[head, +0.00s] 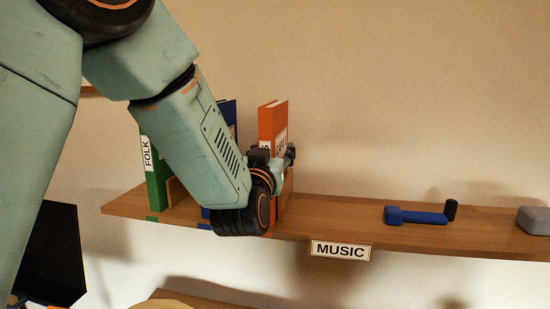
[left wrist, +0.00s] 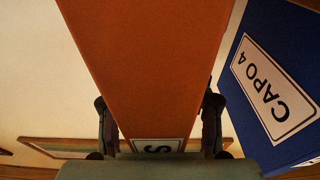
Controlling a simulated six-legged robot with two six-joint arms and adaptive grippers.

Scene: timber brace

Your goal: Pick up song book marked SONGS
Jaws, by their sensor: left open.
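The orange book (head: 267,122) stands upright on the wooden shelf. Its spine label is mostly hidden by my gripper; only a final S shows, and part of it also shows in the left wrist view, where the orange spine (left wrist: 150,60) fills the middle. My left gripper (head: 276,158) is open at the book's spine. In the left wrist view its fingers stand on either side of the spine, and I cannot tell whether they touch it. My right gripper is not in view.
A blue book (left wrist: 240,85) labelled CAPO 4 stands close beside the orange one. A green FOLK book (head: 156,190) stands further left. The shelf (head: 340,212) carries a MUSIC sign (head: 340,250), a blue tool-like object (head: 415,215) and a grey block (head: 534,220). Bare shelf lies right of the books.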

